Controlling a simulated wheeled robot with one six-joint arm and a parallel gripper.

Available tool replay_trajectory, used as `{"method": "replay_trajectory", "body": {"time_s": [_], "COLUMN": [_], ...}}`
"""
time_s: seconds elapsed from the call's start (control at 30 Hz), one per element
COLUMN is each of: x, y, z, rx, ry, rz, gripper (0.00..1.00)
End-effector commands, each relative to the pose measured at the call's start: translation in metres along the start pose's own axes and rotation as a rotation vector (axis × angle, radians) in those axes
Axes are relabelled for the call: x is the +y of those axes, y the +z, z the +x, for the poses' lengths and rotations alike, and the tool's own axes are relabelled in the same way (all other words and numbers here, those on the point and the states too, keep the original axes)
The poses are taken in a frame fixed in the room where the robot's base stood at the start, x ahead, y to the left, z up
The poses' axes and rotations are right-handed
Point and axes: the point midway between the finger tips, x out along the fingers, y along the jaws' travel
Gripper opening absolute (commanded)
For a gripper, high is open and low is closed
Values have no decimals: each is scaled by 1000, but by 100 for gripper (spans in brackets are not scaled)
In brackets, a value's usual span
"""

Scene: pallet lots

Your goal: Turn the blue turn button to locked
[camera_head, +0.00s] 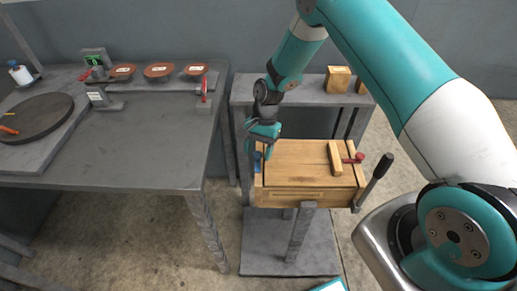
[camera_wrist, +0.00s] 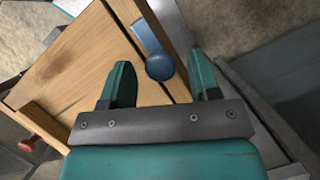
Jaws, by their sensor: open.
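The wooden box (camera_head: 300,165) stands on a grey stand, with a plank lid on top. The blue turn button (camera_wrist: 160,67) shows in the wrist view as a round blue knob with a flat blue-grey bar running up and left from it, roughly along the box's edge strip. In the head view only a small blue part (camera_head: 258,161) shows at the box's left side, below my gripper (camera_head: 264,138). In the wrist view my gripper (camera_wrist: 163,78) is open, with one green finger on each side of the knob. I cannot tell whether the fingers touch it.
A red knob (camera_head: 359,158) and a dark-handled lever (camera_head: 374,179) are at the box's right side. Wooden blocks (camera_head: 338,79) stand on the grey shelf behind. A grey table (camera_head: 150,140) at left bears a round dark plate (camera_head: 36,117) and several brown discs (camera_head: 159,70).

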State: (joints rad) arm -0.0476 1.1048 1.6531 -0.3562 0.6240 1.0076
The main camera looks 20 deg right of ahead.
Motion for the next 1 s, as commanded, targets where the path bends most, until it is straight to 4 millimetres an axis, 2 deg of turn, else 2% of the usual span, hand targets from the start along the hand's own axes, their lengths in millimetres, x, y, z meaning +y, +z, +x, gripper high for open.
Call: {"method": "replay_trajectory", "body": {"time_s": [0.03,0.2,0.23,0.67,1.0], "x": [0,0,0,-1,-3], "y": [0,0,0,0,0], "z": [0,0,0,0,0], "rx": [0,0,0,0,-1], "ry": [0,0,0,29,133], "rz": [0,0,0,-72,-321], "gripper": [52,13,8,8,8]}}
